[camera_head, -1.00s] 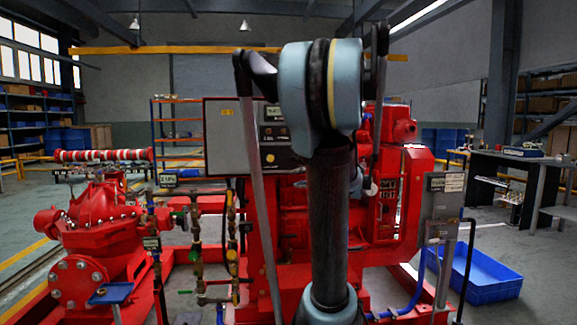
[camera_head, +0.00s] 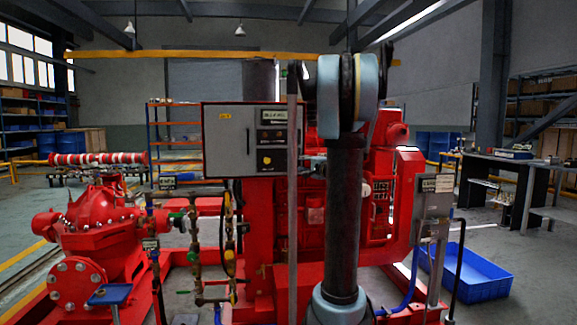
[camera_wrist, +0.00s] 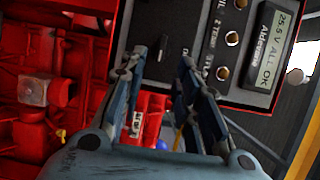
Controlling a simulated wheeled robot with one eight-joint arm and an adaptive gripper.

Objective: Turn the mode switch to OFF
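The grey control cabinet (camera_head: 226,140) carries a black panel with a small display (camera_head: 273,116). In the wrist view this black panel (camera_wrist: 200,42) appears turned on its side, with its display (camera_wrist: 274,46) reading "25.5 V ALL OK". No contact can be made out. The switch's position label is not readable. In the head view my gripper (camera_head: 313,164) is small, right of the cabinet.
Several round lights or buttons (camera_wrist: 222,73) sit between the knob and the display. Red engine parts (camera_head: 385,180) stand behind and right of my arm. A red pump (camera_head: 100,225) is at left, and a blue bin (camera_head: 475,275) lies on the floor at right.

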